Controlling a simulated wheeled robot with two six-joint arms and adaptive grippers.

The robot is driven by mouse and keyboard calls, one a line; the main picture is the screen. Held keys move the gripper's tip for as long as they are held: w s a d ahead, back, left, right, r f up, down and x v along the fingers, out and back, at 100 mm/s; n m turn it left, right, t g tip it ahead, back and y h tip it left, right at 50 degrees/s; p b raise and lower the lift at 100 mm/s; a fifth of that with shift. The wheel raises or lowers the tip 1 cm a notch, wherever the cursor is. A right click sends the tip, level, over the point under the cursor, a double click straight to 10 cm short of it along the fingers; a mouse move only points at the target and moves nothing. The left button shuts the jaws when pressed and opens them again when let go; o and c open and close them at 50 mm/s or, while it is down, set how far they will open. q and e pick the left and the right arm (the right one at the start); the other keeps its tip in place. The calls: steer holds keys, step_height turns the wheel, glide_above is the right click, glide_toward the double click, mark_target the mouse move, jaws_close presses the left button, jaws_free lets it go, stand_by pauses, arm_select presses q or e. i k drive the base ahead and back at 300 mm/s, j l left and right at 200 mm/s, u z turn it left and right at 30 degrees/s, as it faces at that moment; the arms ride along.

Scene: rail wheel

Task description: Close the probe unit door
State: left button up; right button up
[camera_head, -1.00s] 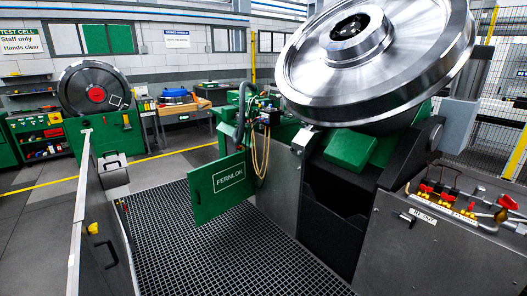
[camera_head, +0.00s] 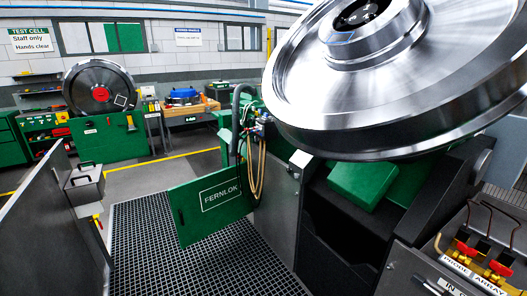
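The probe unit door (camera_head: 211,206) is a green panel with a white FERNLOK label. It stands open, swung out over the dark floor grating, with its right edge beside the grey cabinet (camera_head: 277,212). A small dark spot, perhaps a latch, shows near its left edge. The green unit with hoses and tan cables (camera_head: 254,160) is above and behind the door's right edge. Neither of my grippers is in view, and nothing touches the door in sight.
A large steel rail wheel (camera_head: 318,97) overhangs the right side. A grey panel (camera_head: 45,236) stands at the left, beside a grey box (camera_head: 85,186). A control box with red valves (camera_head: 440,270) is at the lower right. The grating (camera_head: 150,245) is clear.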

mark_target(202, 206)
steer(key=i+j, duration=0.25)
steer(key=j, duration=0.2)
steer(key=i+j+u, duration=0.1)
steer(key=i+j, duration=0.15)
steer(key=j, duration=0.15)
steer(key=i+j, duration=0.3)
steer(key=j, duration=0.45)
steer(key=i+j, duration=0.1)
steer(key=i, duration=0.8)
steer(key=i+j+z, duration=0.1)
steer(key=i+j, duration=0.2)
steer(key=j, duration=0.2)
